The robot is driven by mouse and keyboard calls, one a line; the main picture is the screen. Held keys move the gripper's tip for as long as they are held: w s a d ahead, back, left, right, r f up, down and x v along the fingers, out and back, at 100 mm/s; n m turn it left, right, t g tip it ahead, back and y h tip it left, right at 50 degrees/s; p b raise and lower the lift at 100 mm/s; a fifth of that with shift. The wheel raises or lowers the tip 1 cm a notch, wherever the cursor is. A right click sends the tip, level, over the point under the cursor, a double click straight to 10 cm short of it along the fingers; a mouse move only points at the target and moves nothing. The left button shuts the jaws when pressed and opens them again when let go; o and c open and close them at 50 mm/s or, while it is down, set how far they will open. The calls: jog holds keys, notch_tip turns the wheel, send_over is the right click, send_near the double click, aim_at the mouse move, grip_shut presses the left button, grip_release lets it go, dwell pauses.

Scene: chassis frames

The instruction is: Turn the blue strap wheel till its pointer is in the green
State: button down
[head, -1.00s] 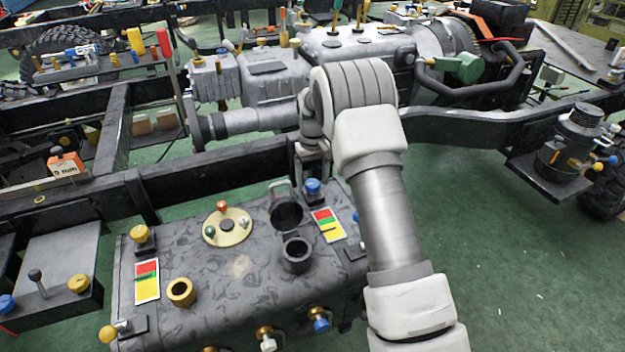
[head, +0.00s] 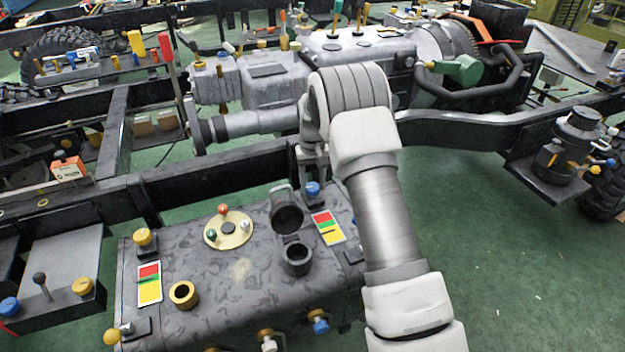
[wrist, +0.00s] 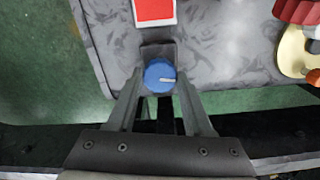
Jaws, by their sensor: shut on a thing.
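The blue strap wheel (head: 312,188) stands at the far edge of the dark grey tank, in front of my gripper. In the wrist view the wheel (wrist: 160,76) is a round blue knob with a white mark pointing right. My gripper (wrist: 158,92) is shut on it, one finger on each side. A card (head: 328,228) with red, green and yellow bands lies near the wheel. A thin dark line seems to cross its yellow part close to the green, but it is too small to be sure. Only the card's red end (wrist: 154,12) shows in the wrist view.
The open filler neck (head: 297,260) and its raised cap (head: 286,215) stand near the card. A round cream plate (head: 228,230) with coloured knobs and a second banded card (head: 149,284) are further left. A black frame rail (head: 220,168) runs behind the tank.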

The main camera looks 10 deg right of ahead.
aim_at(313, 186)
jog(key=shift+m+p, duration=1.05)
jog(key=shift+m, duration=1.15)
jog(key=shift+c, duration=1.5)
grip_release()
notch_tip(313, 186, up, 17)
jog(key=p, duration=0.4)
jog(key=shift+r, duration=0.2)
